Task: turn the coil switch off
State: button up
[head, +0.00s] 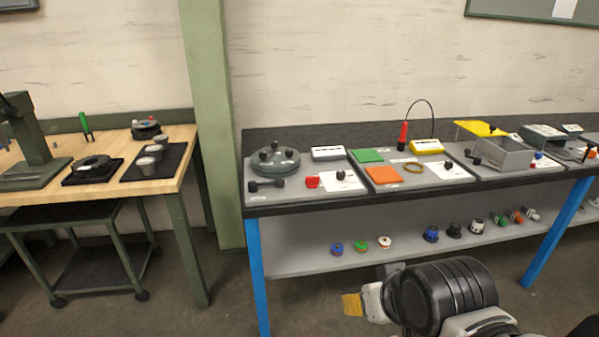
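No part is readable as the coil switch at this size, so I cannot tell its setting. A red piece (312,182) lies on the left grey panel of the bench, beside a white card (343,181) with a black knob (340,174). A brass-coloured ring (413,167) lies on the panel to the right, beside another white card (446,169) with a black knob. My gripper (352,305) is low in front of the bench, below its top and apart from everything on it. Its yellow tip points left; I cannot tell whether the fingers are open.
A round grey device (275,160) with black knobs stands at the bench's left. A red probe (403,135) stands upright behind the ring. A grey box (502,153) is further right. Several spools line the lower shelf (300,262). A wooden table (165,186) stands left, past a green post (214,120).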

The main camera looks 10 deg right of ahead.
aim_at(312, 182)
jog(key=i+l, duration=0.15)
jog(key=i, duration=1.1)
